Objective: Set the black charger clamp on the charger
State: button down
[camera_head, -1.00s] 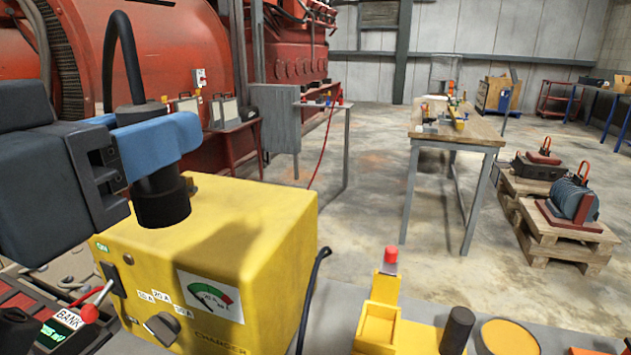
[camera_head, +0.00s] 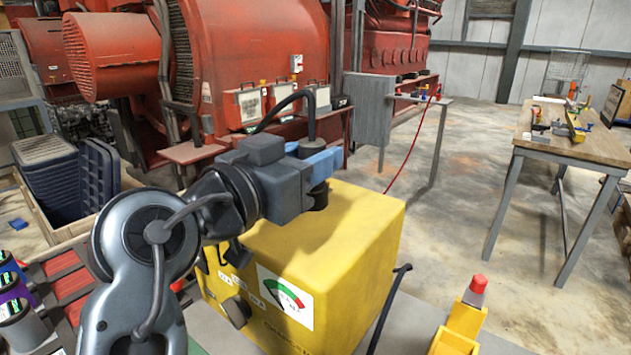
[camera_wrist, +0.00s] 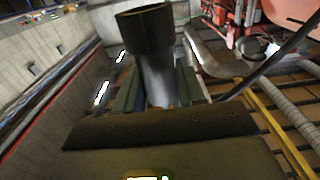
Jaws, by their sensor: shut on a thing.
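My gripper (camera_head: 322,165), with blue fingers, is shut on the black charger clamp (camera_head: 319,197), a dark upright cylinder. A black cable loops up from its top. In the wrist view a dark cylinder on a grey stem (camera_wrist: 160,80) stands between the fingers and looks like the clamp; the charger is not clear there.
A yellow block with a red top (camera_head: 465,310) stands right of the charger, with a black cable (camera_head: 388,310) between them. Several colored spools (camera_head: 15,300) sit at the left edge. A wooden workbench (camera_head: 570,135) stands at the back right. Open floor lies between.

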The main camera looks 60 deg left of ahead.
jog(key=shift+f+p, duration=0.35)
jog(key=shift+f, duration=1.65)
jog(key=shift+f, duration=0.15)
jog(key=c, duration=0.7)
grip_release()
jog(key=shift+s, duration=0.1)
jog(key=b+v, duration=0.2)
jog(key=v, duration=1)
jog(key=shift+b, duration=0.35)
